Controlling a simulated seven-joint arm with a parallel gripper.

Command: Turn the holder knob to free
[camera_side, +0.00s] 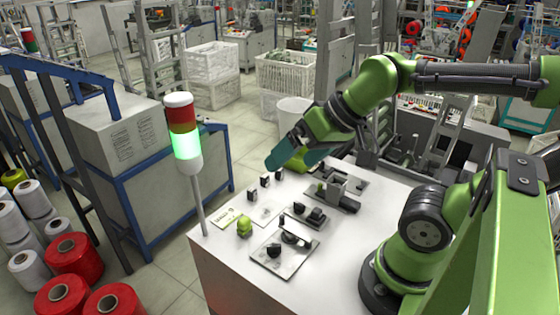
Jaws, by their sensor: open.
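The near plate (283,262) carries a black knob (274,250) and a dark lever-like part. The middle plate (312,222) carries black knobs (299,208). The back plate (355,182) carries a grey block. I cannot tell which knob is the holder knob, nor read any setting. My gripper (276,162) is open, raised above the table's back left part, apart from the plates. Its fingers are small and hard to make out.
A signal tower (183,135) with its green section lit stands at the table's left corner. Red spools (74,255) stand on the floor.

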